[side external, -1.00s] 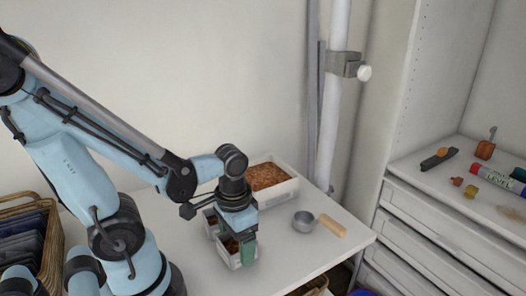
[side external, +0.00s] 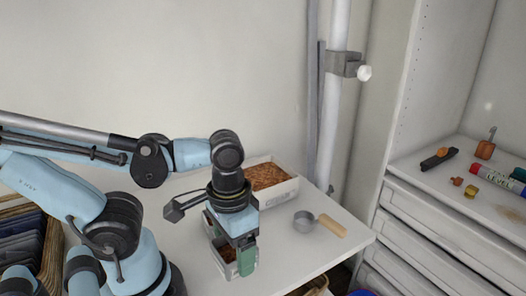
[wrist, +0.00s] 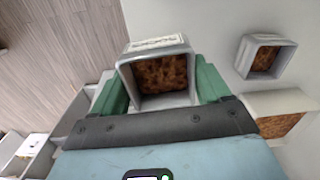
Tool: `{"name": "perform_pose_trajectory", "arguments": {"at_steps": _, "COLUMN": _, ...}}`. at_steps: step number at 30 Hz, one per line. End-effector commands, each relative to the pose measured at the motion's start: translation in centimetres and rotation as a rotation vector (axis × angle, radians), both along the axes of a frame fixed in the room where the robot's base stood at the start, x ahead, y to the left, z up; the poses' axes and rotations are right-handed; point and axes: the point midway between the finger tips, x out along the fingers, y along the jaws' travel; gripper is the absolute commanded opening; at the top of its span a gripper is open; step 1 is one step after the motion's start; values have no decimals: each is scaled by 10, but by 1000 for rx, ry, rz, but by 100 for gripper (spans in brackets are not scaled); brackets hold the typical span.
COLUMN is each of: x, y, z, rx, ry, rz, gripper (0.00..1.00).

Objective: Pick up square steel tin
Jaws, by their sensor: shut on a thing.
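The square steel tin (wrist: 160,48), grey-walled with brown grainy contents, sits between the green fingers of my gripper (wrist: 160,88) in the wrist view. The fingers press on two opposite sides of it. In the side view my gripper (side external: 236,252) points down over the white table's front part, and the tin (side external: 222,262) shows between its fingers, partly hidden. I cannot tell whether its base touches the table. A second, similar square tin (wrist: 264,57) stands apart from it in the wrist view; in the side view it is mostly hidden behind my gripper.
A larger white box (side external: 285,192) with brown contents stands behind my gripper. A metal scoop with a wooden handle (side external: 325,226) lies to the right on the table (side external: 300,257). A basket (side external: 52,262) is at left. A white pole (side external: 336,110) and shelf unit (side external: 440,215) stand right.

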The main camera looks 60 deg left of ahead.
Motion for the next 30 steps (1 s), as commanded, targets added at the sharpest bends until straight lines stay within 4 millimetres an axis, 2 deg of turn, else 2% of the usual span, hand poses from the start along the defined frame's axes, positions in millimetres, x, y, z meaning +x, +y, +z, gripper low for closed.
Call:
{"name": "perform_pose_trajectory", "arguments": {"at_steps": 9, "x": -13, "y": -23, "z": 16, "rx": 0, "ry": 0, "rz": -4, "gripper": 35}}
{"name": "perform_pose_trajectory", "arguments": {"at_steps": 23, "x": -22, "y": -42, "z": 29, "rx": 0, "ry": 0, "rz": -1, "gripper": 35}}
{"name": "perform_pose_trajectory", "arguments": {"at_steps": 26, "x": -20, "y": -43, "z": 33, "rx": 0, "ry": 0, "rz": 0, "gripper": 35}}
{"name": "perform_pose_trajectory", "arguments": {"at_steps": 30, "x": -4, "y": -42, "z": 45, "rx": 0, "ry": 0, "rz": -1, "gripper": 35}}
